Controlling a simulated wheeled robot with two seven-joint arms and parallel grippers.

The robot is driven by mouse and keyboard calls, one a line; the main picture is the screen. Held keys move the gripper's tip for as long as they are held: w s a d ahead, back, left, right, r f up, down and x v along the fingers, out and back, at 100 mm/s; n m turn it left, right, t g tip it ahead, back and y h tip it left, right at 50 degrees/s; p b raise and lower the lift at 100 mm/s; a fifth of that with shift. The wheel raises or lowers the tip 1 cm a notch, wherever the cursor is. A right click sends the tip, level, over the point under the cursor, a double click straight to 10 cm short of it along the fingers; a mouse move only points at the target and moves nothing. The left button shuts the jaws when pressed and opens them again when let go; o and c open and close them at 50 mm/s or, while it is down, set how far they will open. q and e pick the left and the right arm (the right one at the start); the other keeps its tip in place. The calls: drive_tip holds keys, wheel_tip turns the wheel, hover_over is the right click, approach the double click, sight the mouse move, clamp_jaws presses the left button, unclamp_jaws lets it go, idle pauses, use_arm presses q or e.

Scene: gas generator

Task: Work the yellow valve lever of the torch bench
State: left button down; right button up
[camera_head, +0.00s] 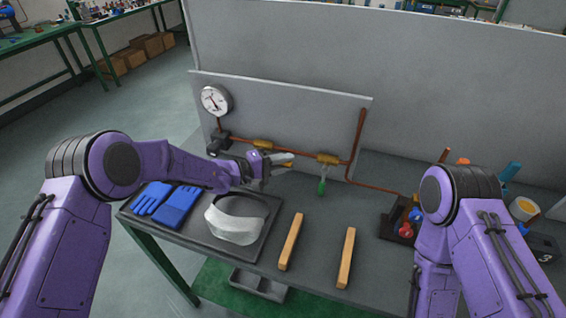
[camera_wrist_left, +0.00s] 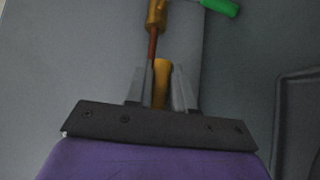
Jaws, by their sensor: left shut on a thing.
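The yellow valve lever (camera_wrist_left: 160,82) stands between the two fingers of my left gripper (camera_wrist_left: 159,88) in the left wrist view. In the head view, my left gripper (camera_head: 280,162) is at the pipe, just below the left brass valve (camera_head: 262,144), and its fingers hide most of the lever. The left gripper is shut on the lever. A second brass valve (camera_head: 327,158) with a green lever (camera_head: 322,187) hanging down is to the right. My right arm is at the right of the head view, and its gripper is not visible.
A pressure gauge (camera_head: 215,99) is on the grey panel (camera_head: 300,108) at the left. A white visor (camera_head: 236,222) lies on a dark tray, with blue gloves (camera_head: 172,205) to its left. Two wooden bars (camera_head: 291,241) lie on the bench. Red and blue knobs (camera_head: 405,228) stand right.

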use_arm(q)
wheel_tip(320, 180, down, 2)
drive_tip(key=m+y+p, duration=0.1)
drive_tip(key=y+p, duration=0.1)
drive_tip(key=shift+a+m+y, duration=0.15)
drive_tip(key=shift+m+y, duration=0.15)
drive_tip(key=shift+m, duration=0.1)
drive_tip(key=shift+w+a+f+m+y+p, duration=0.15)
drive_tip(key=shift+a+f+m+y+p, duration=0.15)
drive_tip(key=shift+f+m+y+p, duration=0.25)
drive_tip(key=shift+w+a+f+m+y+p, duration=0.1)
drive_tip(key=shift+a+f+m+y+p, duration=0.2)
drive_tip(key=shift+f+y, duration=0.45)
drive_tip(key=c, duration=1.1)
unclamp_jaws()
drive_tip(key=shift+f, duration=0.1)
drive_tip(key=b+v, duration=0.2)
drive_tip(key=v, duration=0.8)
drive_tip(key=shift+a+r, duration=0.15)
drive_tip(key=shift+r, duration=0.15)
